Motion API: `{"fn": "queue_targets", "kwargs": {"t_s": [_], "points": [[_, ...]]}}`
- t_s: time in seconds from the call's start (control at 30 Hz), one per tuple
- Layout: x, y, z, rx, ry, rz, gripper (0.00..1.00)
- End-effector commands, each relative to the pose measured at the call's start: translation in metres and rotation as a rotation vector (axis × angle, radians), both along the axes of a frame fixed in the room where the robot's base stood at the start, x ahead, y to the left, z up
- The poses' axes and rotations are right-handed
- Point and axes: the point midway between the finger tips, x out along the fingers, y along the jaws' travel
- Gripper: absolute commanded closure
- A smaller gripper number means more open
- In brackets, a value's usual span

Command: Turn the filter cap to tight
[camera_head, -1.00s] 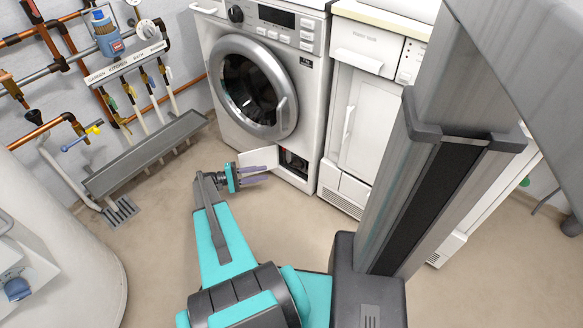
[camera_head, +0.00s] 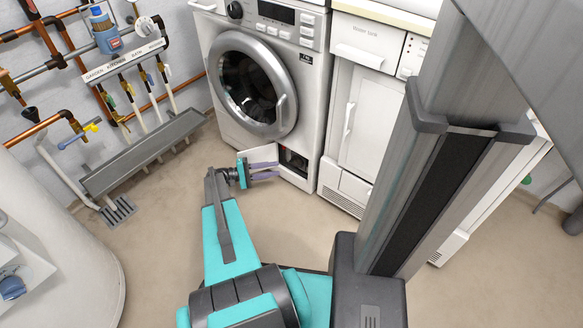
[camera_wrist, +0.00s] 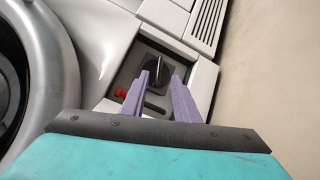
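The filter cap (camera_wrist: 158,68), a dark round piece with a raised grip bar, sits in the recess low on the front of the washing machine (camera_head: 262,80). In the wrist view it shows ahead of and between the fingertips of my gripper (camera_wrist: 165,74). The two purple fingers are apart, with a clear gap between them. I cannot tell whether they touch the cap. In the head view my gripper (camera_head: 279,169) is low in front of the dark recess (camera_head: 293,160), and the cap itself is hard to make out there.
A light access flap (camera_head: 262,155) stands open beside the recess, partly behind the gripper. A red piece (camera_wrist: 121,92) lies left of the cap. A white cabinet (camera_head: 363,120) stands right of the washer. The floor (camera_head: 160,215) left of my arm is clear.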

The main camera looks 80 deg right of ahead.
Motion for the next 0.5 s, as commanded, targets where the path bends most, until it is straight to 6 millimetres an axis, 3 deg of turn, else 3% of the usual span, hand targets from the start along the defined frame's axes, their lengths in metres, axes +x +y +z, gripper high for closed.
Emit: {"fn": "queue_targets", "kwargs": {"t_s": [0.5], "points": [[-0.068, -0.024, -0.001, -0.001, 0.000, -0.001, 0.72]]}}
